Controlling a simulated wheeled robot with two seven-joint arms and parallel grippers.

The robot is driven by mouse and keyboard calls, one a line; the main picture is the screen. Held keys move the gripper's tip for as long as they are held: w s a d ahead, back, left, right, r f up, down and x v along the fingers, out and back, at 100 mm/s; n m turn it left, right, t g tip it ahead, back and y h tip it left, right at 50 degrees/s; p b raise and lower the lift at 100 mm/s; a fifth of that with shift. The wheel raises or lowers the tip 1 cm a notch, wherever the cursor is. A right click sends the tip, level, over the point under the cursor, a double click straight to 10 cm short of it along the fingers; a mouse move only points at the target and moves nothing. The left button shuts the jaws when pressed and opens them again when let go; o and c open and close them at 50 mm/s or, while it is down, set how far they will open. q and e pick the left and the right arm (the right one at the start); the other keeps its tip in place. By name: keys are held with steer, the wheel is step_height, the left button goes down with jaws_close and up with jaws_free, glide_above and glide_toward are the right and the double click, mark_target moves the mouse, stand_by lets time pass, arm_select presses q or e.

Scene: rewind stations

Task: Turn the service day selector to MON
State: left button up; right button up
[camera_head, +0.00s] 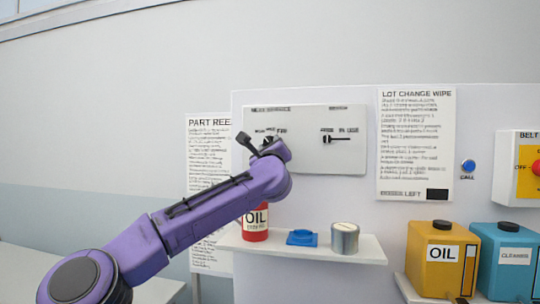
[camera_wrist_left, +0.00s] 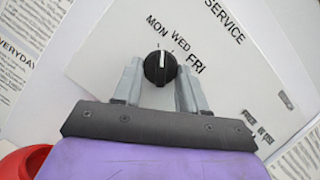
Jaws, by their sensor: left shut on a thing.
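The service day selector (camera_wrist_left: 160,67) is a round black knob on a white panel (camera_wrist_left: 225,85), with the words MON, WED and FRI in an arc beside it. Its pale pointer line is small; it appears to lie toward the MON side, but I cannot tell its setting surely. My left gripper (camera_wrist_left: 159,78) has its two grey fingers on either side of the knob and is shut on it. In the head view, my left gripper (camera_head: 262,146) is at the left part of the panel (camera_head: 345,160) and hides most of the knob. My right gripper is not in view.
A black lever switch (camera_head: 335,139) is on the panel's right. Below, a shelf (camera_head: 350,250) holds a red oil can (camera_head: 256,222), a blue item (camera_head: 302,238) and a metal tin (camera_head: 344,238). Yellow (camera_head: 440,258) and blue (camera_head: 503,260) containers stand at right.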

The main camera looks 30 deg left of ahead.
arm_select(q)
steer(key=shift+n+g+y, duration=0.3)
steer(key=shift+n, duration=0.5)
steer(key=shift+r, duration=0.1)
steer(key=o, duration=1.1)
steer(key=shift+w, duration=0.1)
steer(key=shift+c, duration=0.2)
steer(key=b+v, duration=0.7)
steer(key=v, duration=0.3)
steer(key=shift+s+d, duration=0.2)
steer(key=shift+s, duration=0.05)
